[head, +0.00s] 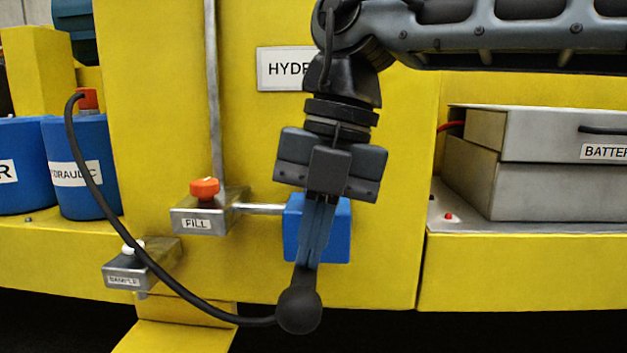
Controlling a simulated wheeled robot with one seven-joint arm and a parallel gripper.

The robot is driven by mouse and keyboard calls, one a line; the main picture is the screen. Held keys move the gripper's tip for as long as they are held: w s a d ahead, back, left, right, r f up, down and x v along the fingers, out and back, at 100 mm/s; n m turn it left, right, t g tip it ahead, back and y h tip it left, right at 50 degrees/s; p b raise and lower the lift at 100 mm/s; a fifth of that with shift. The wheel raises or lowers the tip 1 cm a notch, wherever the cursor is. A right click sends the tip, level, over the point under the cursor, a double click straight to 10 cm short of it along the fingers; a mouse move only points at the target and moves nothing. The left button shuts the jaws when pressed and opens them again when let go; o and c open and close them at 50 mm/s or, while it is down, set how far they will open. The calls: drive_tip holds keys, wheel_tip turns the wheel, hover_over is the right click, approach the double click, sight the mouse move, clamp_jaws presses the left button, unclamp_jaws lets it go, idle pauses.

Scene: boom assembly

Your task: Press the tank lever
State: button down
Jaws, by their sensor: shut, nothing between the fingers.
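My gripper (308,262) points down in front of the yellow machine, its fingers shut together. Behind the fingers is a blue box (338,236), joined by a silver pipe to the metal FILL block (196,222) with an orange knob (205,188). At the fingertips is a black part with a round ball end (299,311); I cannot tell whether the fingers touch it. A black hose (140,255) meets the ball from the left. No part is labelled as the tank lever, and I cannot tell which one it is. The gripper hides part of the blue box.
Blue canisters (80,195) stand at the left, one with a red-orange cap where the hose starts. A SAMPLE block (135,265) with a white knob sits below. A grey battery box (540,190) stands at the right. A HYDR sign (282,69) is partly hidden by my arm.

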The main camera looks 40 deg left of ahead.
drive_tip(key=s+d+p+v, duration=0.1)
drive_tip(key=s+v, duration=0.1)
drive_tip(key=v, duration=1.1)
drive_tip(key=shift+d+r+p, duration=0.2)
drive_tip(key=shift+r+p, duration=0.15)
drive_tip(key=shift+r, duration=0.1)
drive_tip(key=shift+s, duration=0.1)
idle(1.3)
